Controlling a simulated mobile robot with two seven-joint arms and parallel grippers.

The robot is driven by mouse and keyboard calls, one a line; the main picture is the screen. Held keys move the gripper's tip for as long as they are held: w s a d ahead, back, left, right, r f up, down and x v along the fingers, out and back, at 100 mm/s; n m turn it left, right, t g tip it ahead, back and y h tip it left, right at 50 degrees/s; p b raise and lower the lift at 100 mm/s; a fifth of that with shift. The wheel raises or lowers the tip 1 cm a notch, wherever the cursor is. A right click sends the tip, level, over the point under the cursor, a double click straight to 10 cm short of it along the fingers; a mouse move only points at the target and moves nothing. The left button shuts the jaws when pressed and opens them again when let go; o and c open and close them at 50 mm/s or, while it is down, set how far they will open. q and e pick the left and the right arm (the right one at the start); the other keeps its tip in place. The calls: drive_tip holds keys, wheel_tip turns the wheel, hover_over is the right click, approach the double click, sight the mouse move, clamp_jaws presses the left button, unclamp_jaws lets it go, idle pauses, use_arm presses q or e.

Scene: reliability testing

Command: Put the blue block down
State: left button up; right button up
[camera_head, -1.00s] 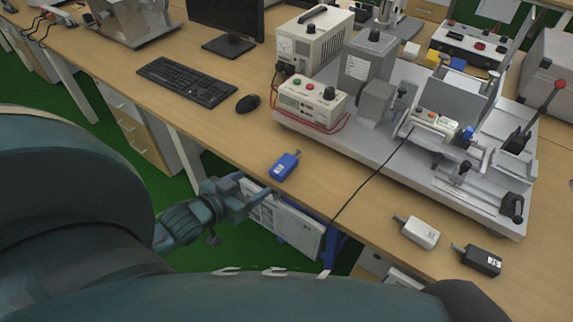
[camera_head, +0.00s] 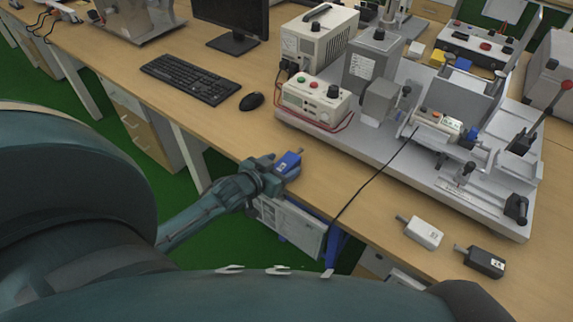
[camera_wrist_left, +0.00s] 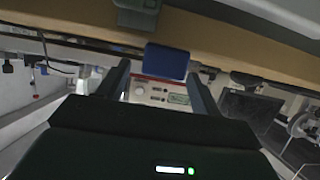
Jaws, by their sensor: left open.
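The blue block (camera_head: 288,163) lies on the wooden table near its front edge, with a label on its top and a short stub at its far end. My left gripper (camera_head: 275,168) is at the table edge, its open fingers reaching to the near side of the block and hiding part of it. In the left wrist view the blue block (camera_wrist_left: 166,62) shows between and just beyond the two dark fingers. Whether the fingers touch it cannot be told. My right gripper is not in view.
A white block (camera_head: 424,232) and a black block (camera_head: 485,262) lie on the table at the right. A grey test rig (camera_head: 440,176) with a thin black cable stands behind. A mouse (camera_head: 252,101) and keyboard (camera_head: 190,79) lie at the back left. The table around the blue block is clear.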

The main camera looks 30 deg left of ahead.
use_arm(q)
drive_tip(key=shift+w+f, duration=0.35)
drive_tip(key=shift+w, duration=0.3)
drive_tip(key=shift+c, duration=0.4)
drive_tip(key=c, duration=1.1)
